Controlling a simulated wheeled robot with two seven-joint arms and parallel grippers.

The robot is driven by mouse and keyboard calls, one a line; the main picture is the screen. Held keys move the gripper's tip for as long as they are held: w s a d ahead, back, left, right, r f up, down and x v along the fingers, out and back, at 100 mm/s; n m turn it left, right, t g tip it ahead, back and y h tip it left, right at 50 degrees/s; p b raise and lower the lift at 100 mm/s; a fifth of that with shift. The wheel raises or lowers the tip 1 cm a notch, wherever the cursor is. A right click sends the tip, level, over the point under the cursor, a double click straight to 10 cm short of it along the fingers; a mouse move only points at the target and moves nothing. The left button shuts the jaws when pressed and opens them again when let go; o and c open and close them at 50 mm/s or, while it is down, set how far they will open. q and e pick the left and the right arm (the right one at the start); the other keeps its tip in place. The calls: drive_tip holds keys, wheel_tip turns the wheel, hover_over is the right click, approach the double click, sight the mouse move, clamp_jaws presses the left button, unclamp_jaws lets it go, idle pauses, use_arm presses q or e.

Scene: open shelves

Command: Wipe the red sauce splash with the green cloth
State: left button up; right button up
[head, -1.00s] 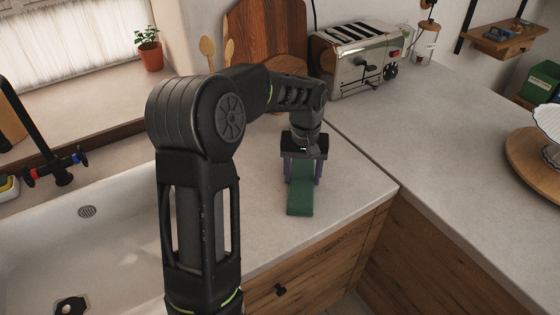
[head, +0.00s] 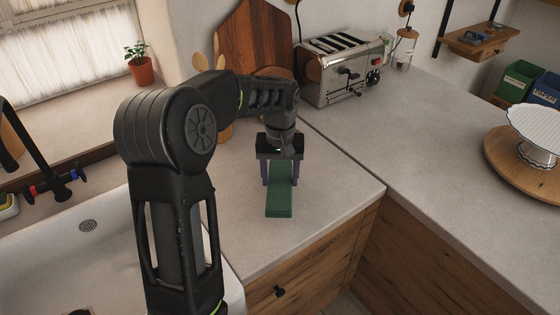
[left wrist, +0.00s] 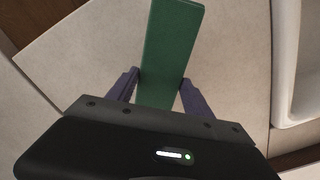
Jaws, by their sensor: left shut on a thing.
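The green cloth (head: 279,204) is a folded, flat strip between the two purple fingers of my left gripper (head: 280,183). The gripper is shut on it, pointing down over the counter right of the sink. In the left wrist view, the cloth (left wrist: 170,45) extends past the fingertips of the left gripper (left wrist: 160,80) over pale counter. I cannot tell whether the cloth touches the counter. No red sauce splash shows in either view; my arm hides part of the counter. My right gripper is not in view.
The white sink (head: 40,255) lies left, with a black tap (head: 45,165). A toaster (head: 345,72) and wooden boards (head: 252,45) stand at the back. A cake stand (head: 537,135) on a round board (head: 505,165) is at right. The right counter (head: 430,140) has clear room.

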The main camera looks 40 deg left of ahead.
use_arm(q)
drive_tip(key=shift+r+p, duration=1.1)
drive_tip(key=shift+r, duration=0.75)
drive_tip(key=shift+f, duration=0.1)
